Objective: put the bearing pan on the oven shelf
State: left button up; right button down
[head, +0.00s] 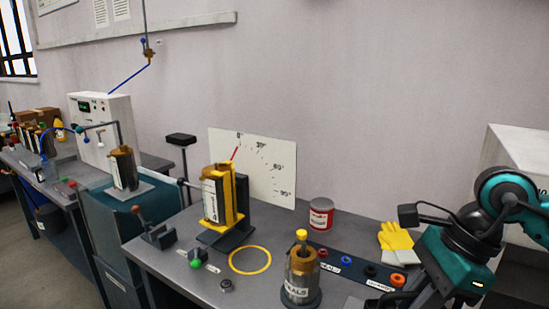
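I cannot make out the bearing pan in the head view. A pale box (518,150) at the right edge may be the oven. My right arm covers part of it, and no shelf shows. My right arm reaches in from the right, teal and black. Its gripper (428,286) points down at the lower right, beside the bench. The fingertips are dark and partly cut off by the lower edge, so what they hold does not show. My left gripper is not in view.
The grey bench (170,262) carries a yellow stand (238,198), a yellow ring (250,261), a SEALS cylinder (299,275), a red tin (321,214), a dark strip of coloured seals (345,264) and yellow gloves (396,240). A white angle-scale board (262,172) stands behind.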

jog(key=n, duration=0.2)
jog(key=a+n+g, duration=0.1)
jog(key=n, duration=0.1)
jog(key=n+g, duration=0.1)
jog(key=n, duration=0.1)
jog(key=shift+w+a+r+h, duration=0.15)
jog(key=shift+w+r+h, duration=0.1)
jog(key=shift+r+h, duration=0.1)
jog(key=n, duration=0.2)
jog(key=n+g+h, duration=0.1)
jog(key=r+n, duration=0.1)
jog(key=n, duration=0.1)
jog(key=shift+w+a+r+n+g+h, duration=0.1)
jog(key=shift+w+a+n+g+h, duration=0.15)
jog(key=shift+n+g, duration=0.05)
notch_tip(320, 180, up, 4)
jog(key=w+n+h, duration=0.1)
jog(key=n+h, duration=0.3)
jog(key=n, duration=0.6)
jog(key=f+m, duration=0.1)
jog(key=f, duration=0.3)
jog(key=f+m+y, duration=0.1)
jog(key=f, duration=0.3)
jog(key=f+m, duration=0.1)
jog(key=f, duration=0.2)
jog(key=shift+w+d+f+g+y, duration=0.25)
jog(key=shift+d+f+g+y, duration=0.05)
jog(key=shift+d+f+g, duration=0.1)
jog(key=shift+a, duration=0.15)
